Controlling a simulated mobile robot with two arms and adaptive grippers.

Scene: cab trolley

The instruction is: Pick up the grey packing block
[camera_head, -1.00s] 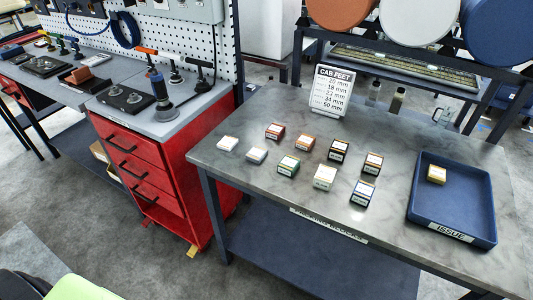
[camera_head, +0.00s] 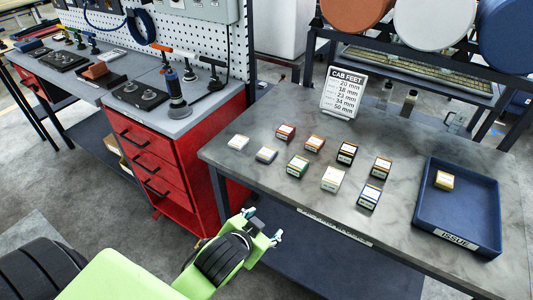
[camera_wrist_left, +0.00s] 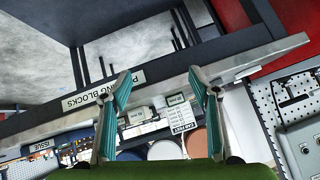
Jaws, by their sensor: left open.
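Several small labelled blocks stand on the grey table. Two at the left end look pale: a whitish block (camera_head: 238,142) and a grey-blue block (camera_head: 266,155). I cannot tell for sure which is the grey packing block. My left gripper (camera_head: 263,225) is open and empty, in front of the table's front edge, below and apart from these blocks. In the left wrist view its two teal fingers (camera_wrist_left: 158,76) are spread, with the table edge and its "packing blocks" label (camera_wrist_left: 103,90) beyond them. My right gripper is not in view.
A blue issue tray (camera_head: 425,210) at the table's right holds a yellow block (camera_head: 443,180). A "cab feet" sign (camera_head: 342,92) stands at the back. A red drawer cabinet (camera_head: 180,165) is left of the table. The table's front edge (camera_head: 300,212) lies between gripper and blocks.

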